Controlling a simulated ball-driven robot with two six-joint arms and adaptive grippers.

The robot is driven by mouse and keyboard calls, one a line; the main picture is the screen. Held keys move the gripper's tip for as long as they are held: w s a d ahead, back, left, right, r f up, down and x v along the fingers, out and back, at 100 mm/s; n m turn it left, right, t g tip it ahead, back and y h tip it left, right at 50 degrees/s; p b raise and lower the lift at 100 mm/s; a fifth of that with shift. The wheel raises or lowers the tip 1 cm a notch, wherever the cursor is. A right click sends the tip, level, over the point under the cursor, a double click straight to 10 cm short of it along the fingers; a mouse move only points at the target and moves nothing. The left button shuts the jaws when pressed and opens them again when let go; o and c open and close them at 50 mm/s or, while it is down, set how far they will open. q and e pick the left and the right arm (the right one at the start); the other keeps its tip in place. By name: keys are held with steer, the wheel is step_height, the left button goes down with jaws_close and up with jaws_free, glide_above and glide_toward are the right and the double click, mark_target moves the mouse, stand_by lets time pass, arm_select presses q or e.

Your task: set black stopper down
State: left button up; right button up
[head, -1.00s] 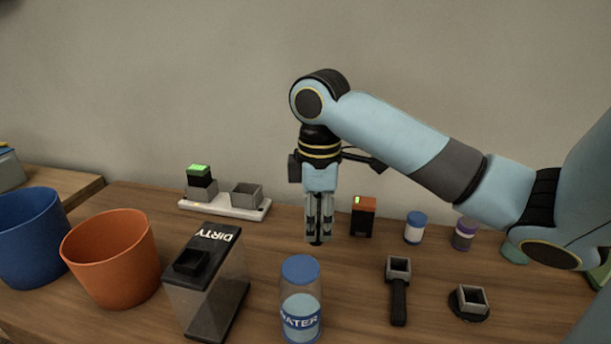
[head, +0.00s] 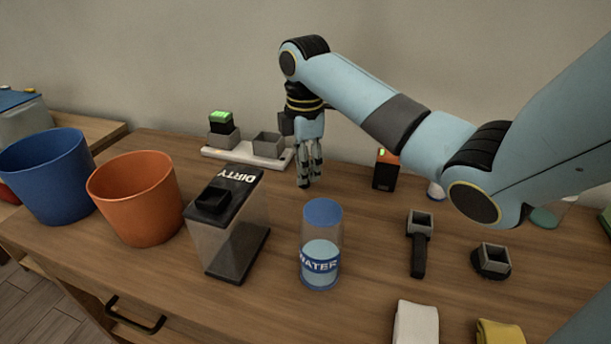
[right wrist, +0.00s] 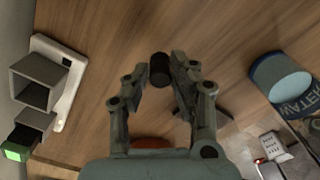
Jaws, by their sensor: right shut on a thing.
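My right gripper (head: 305,178) points down over the wooden table, just right of the white charging base. In the right wrist view its fingers (right wrist: 157,76) are shut on the black stopper (right wrist: 159,70), a short dark cylinder at the fingertips. In the head view the fingers mostly hide the stopper, and only a dark tip shows under them. I cannot tell whether it touches the table. My left gripper is out of view.
The white charging base (head: 222,155) with grey sockets stands close at left. The clear DIRTY bin (head: 232,225) and WATER bottle (head: 321,245) stand in front. A black-and-orange block (head: 385,172) is at right. Orange (head: 135,205) and blue (head: 48,180) buckets are farther left. Bare wood surrounds the gripper.

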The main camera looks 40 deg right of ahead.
steer(key=shift+f, duration=1.9)
steer(key=o, duration=0.8)
steer(key=shift+f, duration=0.15)
steer(key=shift+o, duration=0.2)
step_height(320, 180, up, 12)
steer(key=shift+r+p, duration=0.2)
steer(key=shift+p, duration=0.4)
